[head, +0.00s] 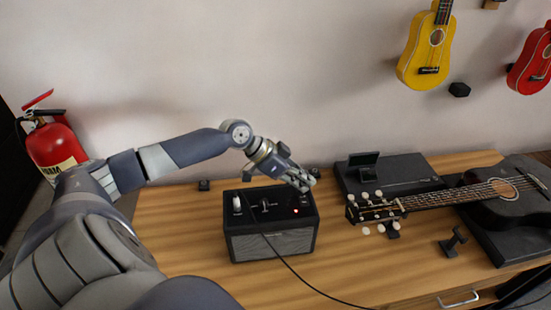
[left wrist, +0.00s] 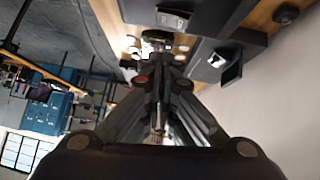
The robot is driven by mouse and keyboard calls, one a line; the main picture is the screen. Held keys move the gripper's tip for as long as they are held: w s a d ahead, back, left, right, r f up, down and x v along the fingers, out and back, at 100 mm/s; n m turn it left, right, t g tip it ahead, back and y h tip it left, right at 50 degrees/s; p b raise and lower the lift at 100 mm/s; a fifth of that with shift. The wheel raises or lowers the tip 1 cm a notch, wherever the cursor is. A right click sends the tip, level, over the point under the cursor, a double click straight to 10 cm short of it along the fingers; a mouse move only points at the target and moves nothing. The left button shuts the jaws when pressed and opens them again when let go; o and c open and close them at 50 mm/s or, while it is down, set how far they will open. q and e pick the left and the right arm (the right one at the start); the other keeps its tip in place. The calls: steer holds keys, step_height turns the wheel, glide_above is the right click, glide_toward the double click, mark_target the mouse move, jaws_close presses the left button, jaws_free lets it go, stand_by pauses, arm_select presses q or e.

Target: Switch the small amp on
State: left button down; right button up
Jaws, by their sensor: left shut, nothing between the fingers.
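The small black amp (head: 271,243) stands upright on the wooden table, with a grille on its front. Its top panel carries a pale knob or switch (head: 237,204) at the left, dark controls in the middle, and a small red light (head: 296,211) that looks lit at the right. My left gripper (head: 308,184) is shut and empty, just above and behind the amp's back right corner. I cannot tell whether it touches the amp. In the left wrist view its closed fingers (left wrist: 158,105) fill the middle, and the amp cannot be made out clearly there. My right gripper is not in view.
A black cable (head: 285,262) runs from the amp's top across the front of the table (head: 185,230). A dark guitar (head: 510,205) lies to the right beside a black case (head: 400,170). Yellow (head: 420,65) and red ukuleles (head: 530,70) hang on the wall. A fire extinguisher (head: 55,145) stands left.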

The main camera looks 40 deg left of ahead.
arm_select(q)
steer(key=shift+s+a+r+b, duration=0.35)
steer(key=shift+s+a+b, duration=0.25)
steer(key=shift+b, duration=0.15)
steer(key=d+p+v, duration=0.1)
steer(key=p+v, duration=0.1)
steer(key=v, duration=0.6)
steer(key=shift+s+d+r, duration=0.2)
steer(key=shift+s+r, duration=0.15)
steer(key=shift+s, duration=0.05)
